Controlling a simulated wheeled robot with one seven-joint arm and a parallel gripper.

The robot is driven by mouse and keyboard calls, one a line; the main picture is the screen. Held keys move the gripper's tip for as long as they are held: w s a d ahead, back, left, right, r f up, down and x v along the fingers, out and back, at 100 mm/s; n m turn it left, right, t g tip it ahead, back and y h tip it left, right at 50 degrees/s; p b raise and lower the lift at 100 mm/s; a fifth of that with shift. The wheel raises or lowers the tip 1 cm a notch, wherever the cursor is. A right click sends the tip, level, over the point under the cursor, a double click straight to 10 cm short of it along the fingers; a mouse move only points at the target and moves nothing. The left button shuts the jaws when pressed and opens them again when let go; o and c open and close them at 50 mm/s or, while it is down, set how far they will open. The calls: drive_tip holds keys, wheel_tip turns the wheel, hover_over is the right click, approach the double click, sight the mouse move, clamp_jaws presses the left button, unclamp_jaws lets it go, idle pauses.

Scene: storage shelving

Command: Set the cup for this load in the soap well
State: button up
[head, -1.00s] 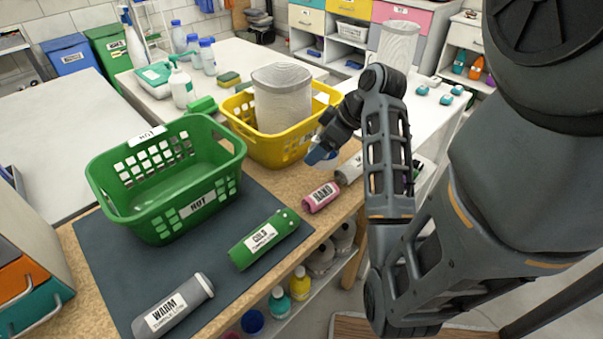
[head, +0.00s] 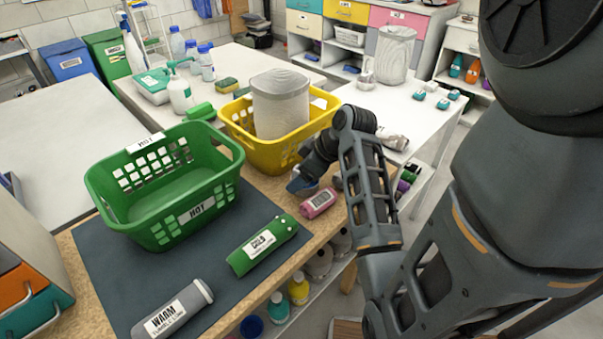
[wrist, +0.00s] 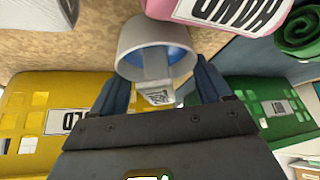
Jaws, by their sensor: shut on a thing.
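My gripper (head: 300,187) is low over the wooden counter, beside the pink cylinder marked HAND (head: 319,203). In the wrist view, its two dark blue fingers (wrist: 158,78) are shut on a pale grey cup (wrist: 127,52) with a blue inside and a small labelled tab (wrist: 158,93); I cannot read the tab. The cup cannot be made out in the head view. A green basket marked HOT (head: 197,211) stands on the dark mat. A green cylinder marked COLD (head: 262,245) and a grey one marked WARM (head: 172,312) lie in front of it. No soap well can be made out.
A yellow basket (head: 270,153) holding a pale ribbed cylinder (head: 281,105) stands behind my gripper. Bottles (head: 180,94) and a sponge (head: 227,85) stand on the white table behind. A lower shelf (head: 290,318) holds small bottles. The mat (head: 100,265) has some bare room.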

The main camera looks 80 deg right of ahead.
drive_tip(key=o, duration=1.1)
